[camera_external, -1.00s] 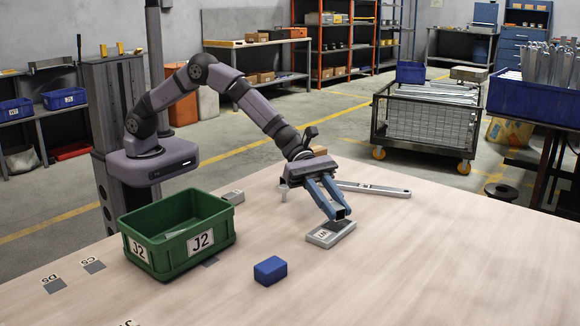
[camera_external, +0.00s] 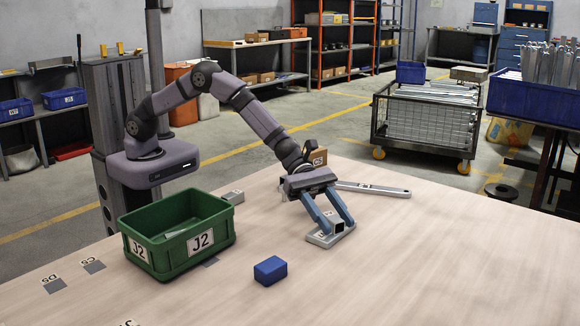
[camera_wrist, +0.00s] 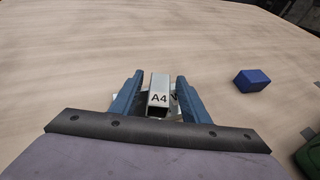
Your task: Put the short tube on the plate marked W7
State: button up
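The short tube (camera_wrist: 158,84) is a square metal tube marked A4. It rests on a flat grey plate (camera_external: 322,241), apparently lying down, with its dark open end (camera_external: 339,227) toward the external camera. The plate's label is mostly covered; part of a W shows beside the tube in the wrist view. My gripper (camera_external: 335,228) is low over the plate, its blue fingers on either side of the tube. In the wrist view, my gripper (camera_wrist: 158,90) is open, with a gap on each side of the tube.
A green bin (camera_external: 163,249) marked J2 stands at the left. A blue block (camera_external: 270,270) lies in front of the plate. A long metal bar (camera_external: 375,189) and a brown box (camera_external: 317,154) are behind the gripper. The table's right side is clear.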

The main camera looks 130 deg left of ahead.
jog(key=shift+r, duration=0.2)
jog(key=v, duration=1.2)
jog(key=shift+d, duration=0.1)
